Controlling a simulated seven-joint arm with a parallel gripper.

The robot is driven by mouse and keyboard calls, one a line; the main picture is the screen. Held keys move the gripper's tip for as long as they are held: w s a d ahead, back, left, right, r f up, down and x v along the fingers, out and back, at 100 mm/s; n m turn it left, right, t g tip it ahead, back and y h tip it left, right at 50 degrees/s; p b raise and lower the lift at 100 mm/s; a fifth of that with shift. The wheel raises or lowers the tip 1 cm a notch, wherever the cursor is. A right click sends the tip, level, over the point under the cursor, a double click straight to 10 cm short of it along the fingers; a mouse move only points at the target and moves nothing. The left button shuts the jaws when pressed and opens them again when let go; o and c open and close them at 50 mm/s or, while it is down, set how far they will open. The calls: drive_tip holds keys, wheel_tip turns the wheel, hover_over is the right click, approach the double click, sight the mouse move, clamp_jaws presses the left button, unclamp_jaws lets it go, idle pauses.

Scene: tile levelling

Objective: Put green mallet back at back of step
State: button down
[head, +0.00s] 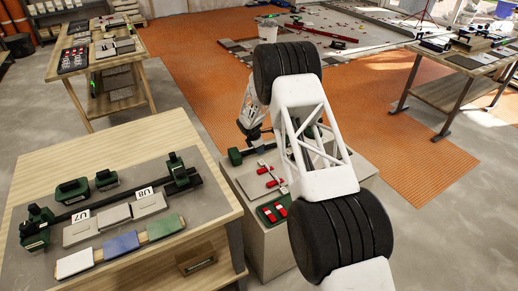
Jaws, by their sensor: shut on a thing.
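My gripper (255,138) is small and far off in the head view, partly behind my own arm. It is low over the back of the grey step (267,240). A green block-shaped end (235,156), probably the green mallet's head, is at the step's back left. A dark bar runs right from it, under my gripper, and passes behind my arm. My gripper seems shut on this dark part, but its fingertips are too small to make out. I cannot tell whether the mallet rests on the step or is just above it.
Red pieces (266,167) and a green tray with red pieces (272,212) lie on the step. A wooden bench (195,125) at left holds a dark rail, green tools and tiles. Another workbench (140,75) stands behind. Orange flooring (200,50) is clear beyond.

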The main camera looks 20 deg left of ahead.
drive_tip(key=shift+f, duration=0.45)
drive_tip(key=c, duration=0.6)
unclamp_jaws()
drive_tip(key=shift+o, duration=0.2)
drive_tip(key=shift+r, duration=4)
drive_tip(key=shift+d+r, duration=0.1)
